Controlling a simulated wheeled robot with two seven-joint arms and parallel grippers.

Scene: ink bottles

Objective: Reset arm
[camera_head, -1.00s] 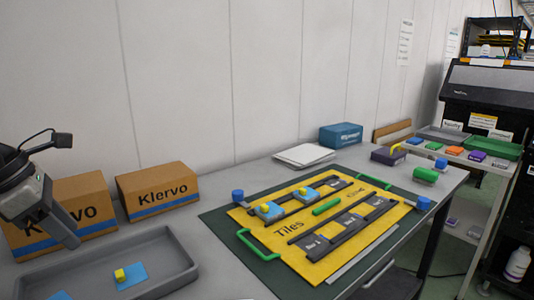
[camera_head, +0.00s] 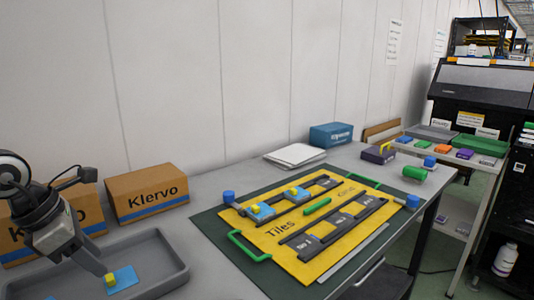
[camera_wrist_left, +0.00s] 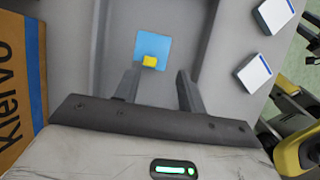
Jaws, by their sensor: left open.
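My left gripper (camera_head: 100,270) is at the lower left, pointing down into the grey tray (camera_head: 175,252). Its two fingers are open and empty in the left wrist view (camera_wrist_left: 158,84). A blue tile (camera_head: 122,283) with a yellow knob (camera_head: 110,279) lies in the tray. In the head view the fingertips overlap the area just beside the knob. In the left wrist view the yellow knob (camera_wrist_left: 149,61) appears beyond the fingertips, roughly between them; contact cannot be told. My right gripper is not in view.
Klervo boxes (camera_head: 147,194) stand behind the tray. A yellow board (camera_head: 290,262) with dark racks, green handles and blue tiles lies on a green mat (camera_head: 212,236) to the right. A blue box (camera_head: 330,134) and white sheets (camera_head: 294,156) are at the back.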

